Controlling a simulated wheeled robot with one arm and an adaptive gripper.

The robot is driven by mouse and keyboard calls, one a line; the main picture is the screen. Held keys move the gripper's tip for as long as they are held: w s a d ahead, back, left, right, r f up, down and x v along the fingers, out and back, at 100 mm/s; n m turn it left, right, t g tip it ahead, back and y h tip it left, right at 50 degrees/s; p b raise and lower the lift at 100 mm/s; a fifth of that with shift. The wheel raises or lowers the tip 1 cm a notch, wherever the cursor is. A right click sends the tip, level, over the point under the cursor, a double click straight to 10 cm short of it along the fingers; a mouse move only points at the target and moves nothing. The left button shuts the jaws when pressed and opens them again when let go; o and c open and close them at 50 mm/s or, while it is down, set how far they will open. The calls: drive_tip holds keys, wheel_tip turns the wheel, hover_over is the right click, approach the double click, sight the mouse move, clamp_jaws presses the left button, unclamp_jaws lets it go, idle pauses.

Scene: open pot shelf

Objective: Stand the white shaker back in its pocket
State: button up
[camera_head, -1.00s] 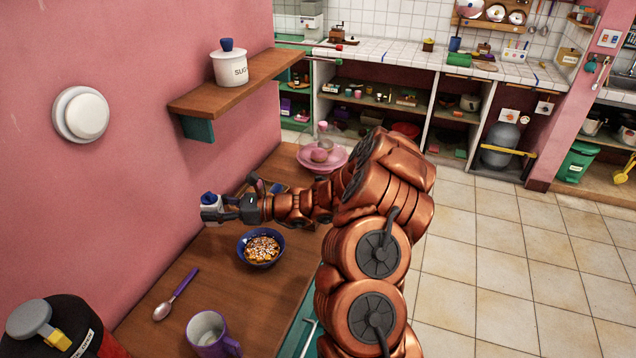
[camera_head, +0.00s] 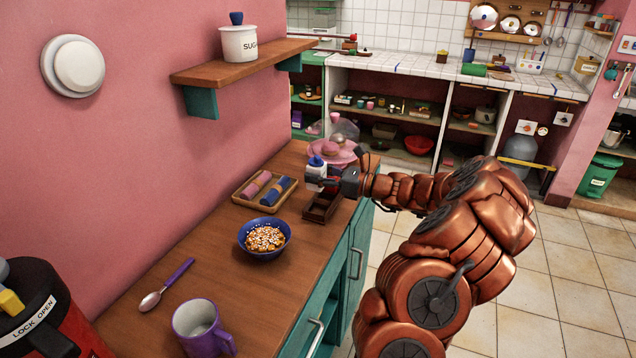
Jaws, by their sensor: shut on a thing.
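The white shaker (camera_head: 315,172) with a blue cap is upright in my gripper (camera_head: 328,179), which is shut on it. It is over a small dark wooden caddy (camera_head: 319,211) near the counter's right edge. The caddy's front part looks empty; its back part is hidden behind the shaker and gripper. I cannot tell whether the shaker's base is above the caddy or inside a pocket.
A tray (camera_head: 249,203) with rolled napkins lies left of the caddy. A blue bowl of cereal (camera_head: 264,240) stands in front. A pink cake stand with a clear dome (camera_head: 333,148) is close behind. A wall shelf (camera_head: 245,68) with a sugar jar hangs above left.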

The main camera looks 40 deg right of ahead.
sight(319, 189)
drive_tip(key=shift+s+d+f, duration=0.1)
drive_tip(key=shift+d+f, duration=0.05)
drive_tip(key=shift+d, duration=0.05)
drive_tip(key=shift+f+b, duration=2)
drive_tip(key=shift+f, duration=0.85)
drive_tip(key=shift+p, duration=0.75)
drive_tip(key=shift+f, duration=1.45)
idle(1.0)
drive_tip(key=o, duration=1.3)
drive_tip(key=shift+o, duration=0.2)
drive_tip(key=v, duration=1.2)
